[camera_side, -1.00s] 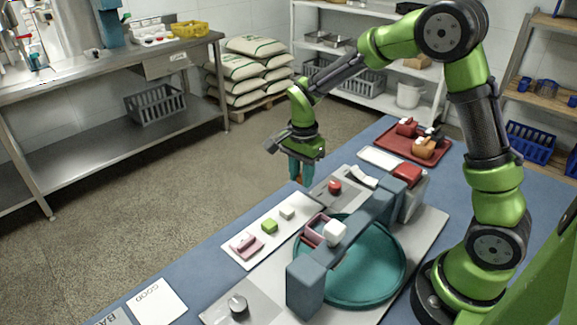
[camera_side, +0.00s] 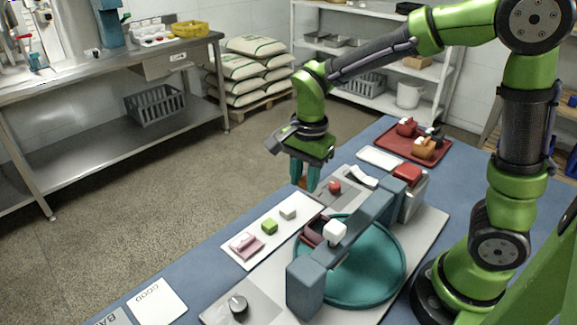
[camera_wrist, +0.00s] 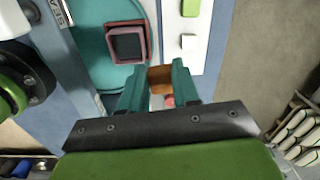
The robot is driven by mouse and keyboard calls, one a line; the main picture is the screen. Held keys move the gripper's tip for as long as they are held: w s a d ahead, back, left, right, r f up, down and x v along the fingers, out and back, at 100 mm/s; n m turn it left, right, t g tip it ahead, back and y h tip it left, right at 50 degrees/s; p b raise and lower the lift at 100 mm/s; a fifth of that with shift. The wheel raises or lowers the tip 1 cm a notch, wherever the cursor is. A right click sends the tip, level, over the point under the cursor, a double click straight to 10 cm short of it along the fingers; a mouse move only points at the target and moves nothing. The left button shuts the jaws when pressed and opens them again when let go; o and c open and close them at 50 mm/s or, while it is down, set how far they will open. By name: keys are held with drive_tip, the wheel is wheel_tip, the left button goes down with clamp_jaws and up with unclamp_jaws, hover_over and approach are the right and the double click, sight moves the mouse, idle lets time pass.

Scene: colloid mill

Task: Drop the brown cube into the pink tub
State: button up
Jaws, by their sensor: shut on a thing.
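The pink tub (camera_wrist: 127,43) sits on the teal round plate (camera_wrist: 88,50), with a dark inside. In the side view the tub (camera_side: 310,236) is partly hidden behind the blue-grey bridge (camera_side: 352,230). The cube is apart from the tub, beside it in the wrist view.
A white strip (camera_side: 258,252) carries a pink piece (camera_side: 246,245), a green cube (camera_side: 269,227) and a pale cube (camera_side: 288,213). A red knob (camera_side: 335,187) stands below the gripper. A red tray (camera_side: 385,140) is farther back.

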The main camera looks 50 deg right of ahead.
drive_tip(key=shift+m, duration=0.7)
drive_tip(key=shift+s+a+f, duration=0.2)
drive_tip(key=shift+s+f, duration=0.7)
drive_tip(key=shift+s+a+f, duration=0.15)
drive_tip(key=shift+s+f, duration=0.75)
drive_tip(key=shift+f, duration=0.05)
drive_tip(key=shift+s+a+f, duration=0.2)
drive_tip(key=shift+s+f, duration=0.7)
drive_tip(key=o, duration=1.6)
drive_tip(key=shift+r, duration=3.05)
